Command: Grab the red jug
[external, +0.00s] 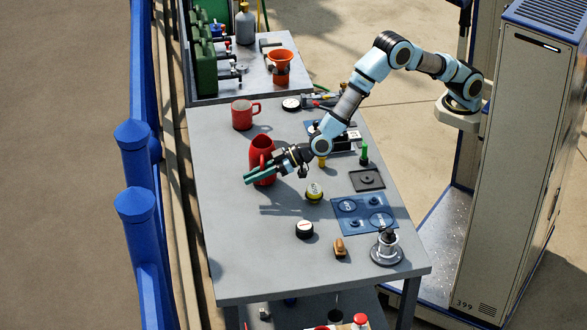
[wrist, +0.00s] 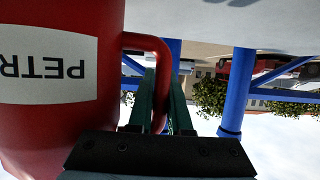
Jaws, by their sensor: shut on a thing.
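The red jug (external: 261,148) stands upright over the left part of the grey table (external: 235,270). I cannot tell whether its base touches the tabletop. My gripper (external: 252,176) is at its front side, with the green fingers passing across the jug's lower part in the external view. In the wrist view, which is upside down, the jug (wrist: 60,128) fills the left side and shows a white label reading "PETR". Its handle runs between my two green fingers (wrist: 164,88), which are closed on it.
A red mug (external: 242,115) stands behind the jug. A yellow-black round item (external: 314,191) and a dark round item (external: 304,229) are to the right and front. A blue mat (external: 345,211) lies further right. The table's front left is clear. Blue railing (external: 136,160) runs along the left.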

